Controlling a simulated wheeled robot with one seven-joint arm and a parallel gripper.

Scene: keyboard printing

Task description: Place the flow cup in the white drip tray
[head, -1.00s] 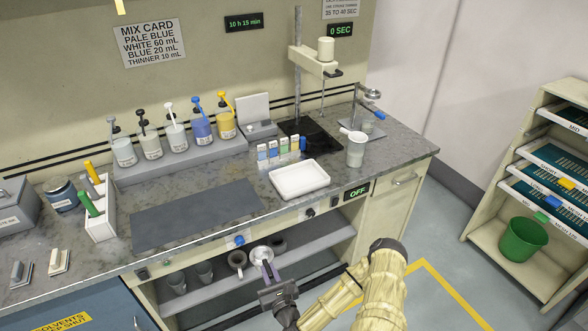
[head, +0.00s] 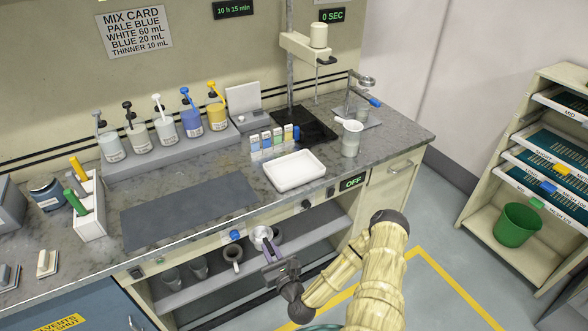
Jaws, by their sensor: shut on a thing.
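My gripper (head: 272,248) is shut on a small pale metallic cup (head: 262,234), which looks like the flow cup. It holds the cup by its near side, in front of the bench's front edge and over the open lower shelf in the picture. The jaws hide part of the cup. The white drip tray (head: 295,181) is a shallow rectangular tray lying on the bench top, up and to the right of the cup. The tray looks empty, and the cup is apart from it.
Dark mugs (head: 232,256) stand on the shelf below. The bench's front edge (head: 270,219) lies between cup and tray.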

